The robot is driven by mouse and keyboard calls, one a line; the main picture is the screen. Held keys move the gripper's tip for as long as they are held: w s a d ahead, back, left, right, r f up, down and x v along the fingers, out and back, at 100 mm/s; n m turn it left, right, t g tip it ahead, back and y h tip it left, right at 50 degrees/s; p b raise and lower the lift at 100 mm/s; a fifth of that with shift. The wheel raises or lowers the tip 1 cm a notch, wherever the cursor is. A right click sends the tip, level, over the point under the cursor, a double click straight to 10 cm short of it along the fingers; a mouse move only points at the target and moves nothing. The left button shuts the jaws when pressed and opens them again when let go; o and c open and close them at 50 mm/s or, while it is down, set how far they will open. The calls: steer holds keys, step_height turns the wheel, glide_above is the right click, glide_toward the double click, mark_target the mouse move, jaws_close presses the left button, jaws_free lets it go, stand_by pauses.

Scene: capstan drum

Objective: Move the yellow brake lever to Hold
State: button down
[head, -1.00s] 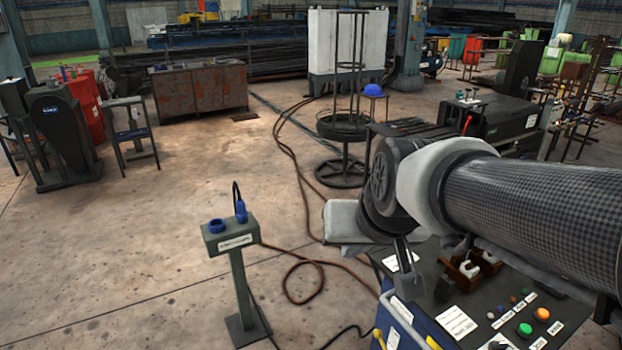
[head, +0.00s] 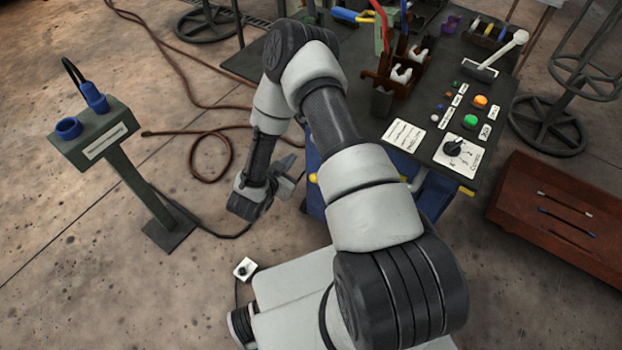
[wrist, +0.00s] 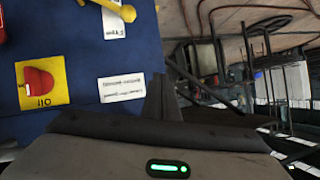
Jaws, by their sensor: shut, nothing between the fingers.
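A yellow lever with a round knob (wrist: 127,13) shows at the top of the wrist view, on a blue panel (wrist: 75,45). Its base is cut off by the picture edge. A white label (wrist: 113,30) lies beside the knob, its text too small to read, so I cannot tell the lever's setting. My gripper (wrist: 164,97) is shut and empty, apart from the lever and lower in the picture. In the head view my gripper (head: 291,165) is beside the blue cabinet (head: 314,205). A small yellow part (head: 313,178) shows there; I cannot tell if it is the lever.
A red knob on a yellow plate (wrist: 38,84) and another white label (wrist: 121,89) are on the blue panel. The dark console top (head: 425,100) carries buttons, a dial (head: 453,147) and a white-handled lever (head: 500,55). A green pedestal (head: 120,165) stands left, with floor between.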

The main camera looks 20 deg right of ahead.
steer(key=s+d+f+g+h, duration=0.1)
steer(key=s+d+f+h, duration=0.1)
steer(key=s+f, duration=0.3)
steer(key=b, duration=0.3)
glide_above(313, 176)
steer(key=s, duration=0.2)
step_height(313, 176, down, 4)
steer(key=f, duration=0.1)
steer(key=f+b, duration=0.1)
steer(key=shift+w+a+f+m, duration=0.1)
steer(key=shift+a+f+m, duration=0.2)
steer(key=shift+f, duration=0.05)
steer(key=shift+a+f, duration=0.15)
steer(key=shift+f, duration=0.3)
steer(key=shift+w, duration=0.1)
